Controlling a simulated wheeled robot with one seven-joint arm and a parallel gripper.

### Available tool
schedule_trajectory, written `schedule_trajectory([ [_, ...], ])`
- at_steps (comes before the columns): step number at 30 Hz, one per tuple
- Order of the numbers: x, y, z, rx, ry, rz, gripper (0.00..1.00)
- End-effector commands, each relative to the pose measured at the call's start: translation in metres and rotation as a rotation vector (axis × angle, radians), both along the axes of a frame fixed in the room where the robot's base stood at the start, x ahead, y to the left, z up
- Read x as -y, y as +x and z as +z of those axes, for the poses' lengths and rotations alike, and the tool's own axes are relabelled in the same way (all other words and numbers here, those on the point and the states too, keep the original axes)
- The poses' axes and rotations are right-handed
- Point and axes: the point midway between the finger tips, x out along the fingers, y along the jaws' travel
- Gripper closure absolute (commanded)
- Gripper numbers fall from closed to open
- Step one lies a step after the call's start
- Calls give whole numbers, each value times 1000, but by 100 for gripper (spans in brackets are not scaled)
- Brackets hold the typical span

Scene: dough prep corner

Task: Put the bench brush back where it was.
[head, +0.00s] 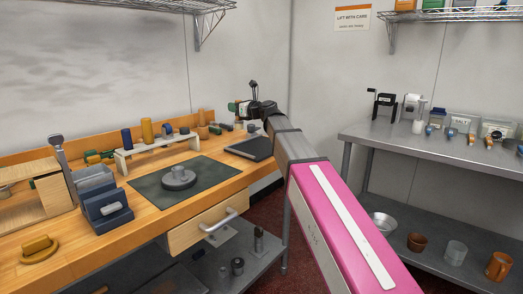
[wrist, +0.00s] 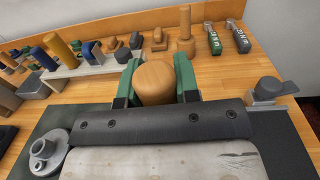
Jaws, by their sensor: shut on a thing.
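My gripper (wrist: 157,84) has green and black fingers, shut on a wooden piece with a rounded end, the bench brush (wrist: 155,82). Only this wooden end shows clearly; I cannot make out bristles. In the head view my gripper (head: 246,106) is small, over the back right part of the wooden bench (head: 75,260). The brush appears held above the bench top.
A dark mat (head: 148,186) carries a grey stepped disc (head: 178,179). A dark flat slab (head: 250,148) lies to its right. A white riser (head: 130,157) holds several cylinders. Wooden and green pieces stand along the back. A steel table (head: 440,150) stands at right.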

Motion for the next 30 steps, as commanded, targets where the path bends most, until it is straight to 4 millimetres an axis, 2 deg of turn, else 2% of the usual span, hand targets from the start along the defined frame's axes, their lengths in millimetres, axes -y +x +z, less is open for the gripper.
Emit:
schedule_trajectory([
  [2,-6,-1,1,-8,0,18,99],
  [5,0,2,-5,-12,1,25,99],
  [15,59,34,-45,-12,1,21,99],
  [21,85,48,-63,-12,1,23,99],
  [30,94,51,-77,-12,2,23,99],
])
